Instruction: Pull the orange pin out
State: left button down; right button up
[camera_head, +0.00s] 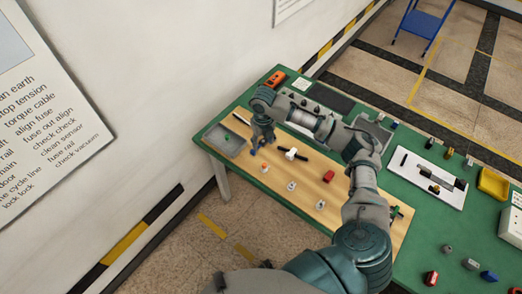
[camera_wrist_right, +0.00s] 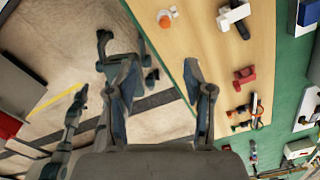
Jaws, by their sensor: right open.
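The orange pin (camera_head: 264,167) stands on the wooden board (camera_head: 250,178) near its front left part, with a pale base below its orange top. In the right wrist view the orange pin (camera_wrist_right: 165,19) is near the top edge, beyond my fingertips. My right gripper (camera_head: 262,140) hangs over the board's left part with fingers down, just behind the pin in the head view and apart from it. Its fingers (camera_wrist_right: 163,72) are spread in the wrist view, with nothing held between them.
A white block with a black bar (camera_head: 291,153) and a red block (camera_head: 328,176) lie right of the pin. Two pale pegs (camera_head: 291,185) (camera_head: 320,204) stand near the front edge. A grey tray (camera_head: 224,140) is at left.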

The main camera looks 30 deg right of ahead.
send_over(264, 164)
jog(key=d, duration=0.1)
notch_tip(264, 164, down, 9)
jog(key=shift+d+f, duration=0.1)
jog(key=shift+d, duration=0.05)
jog(key=f, duration=0.2)
jog(key=a+f, duration=0.1)
jog(key=f, duration=0.1)
jog(key=a+f, duration=0.1)
jog(key=f, duration=0.1)
jog(key=shift+f, duration=0.7)
jog(key=shift+d+f, duration=0.35)
jog(key=shift+d, duration=0.5)
jog(key=c, duration=0.3)
jog(key=shift+a, duration=0.1)
jog(key=c, duration=0.4)
jog(key=shift+a, duration=0.2)
grip_shut()
jog(key=shift+c, duration=1.4)
grip_release()
jog(key=shift+a, duration=0.3)
grip_shut()
pick_arm(q)
jog(key=shift+d+r, duration=0.3)
jog(key=shift+d, duration=0.4)
pick_arm(e)
jog(key=shift+d+r, duration=0.1)
jog(key=shift+d, duration=0.05)
